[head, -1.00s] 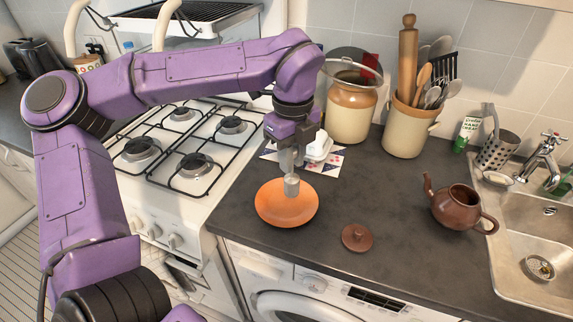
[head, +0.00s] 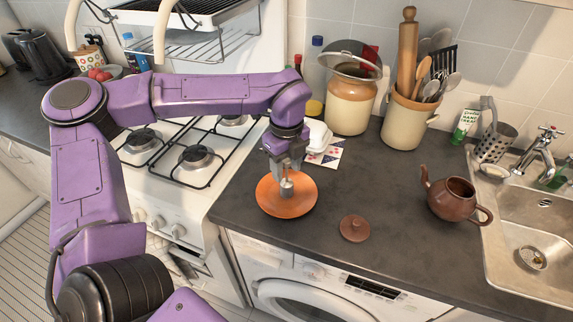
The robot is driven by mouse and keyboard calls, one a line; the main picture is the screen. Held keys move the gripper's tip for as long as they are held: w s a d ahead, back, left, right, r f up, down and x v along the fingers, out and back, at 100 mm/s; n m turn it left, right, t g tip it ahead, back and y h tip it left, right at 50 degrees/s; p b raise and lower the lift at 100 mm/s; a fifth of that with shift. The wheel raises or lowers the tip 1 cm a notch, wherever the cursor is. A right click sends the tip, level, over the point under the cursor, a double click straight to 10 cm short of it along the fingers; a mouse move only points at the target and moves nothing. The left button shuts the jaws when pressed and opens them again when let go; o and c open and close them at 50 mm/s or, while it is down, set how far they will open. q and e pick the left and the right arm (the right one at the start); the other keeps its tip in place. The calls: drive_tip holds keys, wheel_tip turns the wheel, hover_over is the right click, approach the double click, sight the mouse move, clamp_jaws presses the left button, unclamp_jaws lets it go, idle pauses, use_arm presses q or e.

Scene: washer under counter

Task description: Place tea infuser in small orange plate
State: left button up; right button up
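The orange plate (head: 268,205) lies on the dark counter beside the stove. The small metal tea infuser (head: 287,188) is upright over the plate's inner face and appears to rest on it; exact contact is hard to see. My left gripper (head: 286,167) is directly above the infuser, pointing down. Its fingers look spread, with the infuser's thin stem between them. My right gripper is not in view.
A brown lid (head: 354,228) lies right of the plate, and a brown teapot (head: 453,199) stands near the sink (head: 520,225). A white object (head: 319,134) and patterned card (head: 327,153) are behind my gripper. Jars stand at the back wall.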

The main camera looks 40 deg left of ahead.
use_arm(q)
drive_tip(key=shift+r, duration=0.1)
drive_tip(key=shift+w+r, duration=0.1)
drive_tip(key=shift+r, duration=0.2)
wheel_tip(320, 180, up, 12)
drive_tip(key=b, duration=0.1)
drive_tip(key=shift+f, duration=0.2)
idle(1.3)
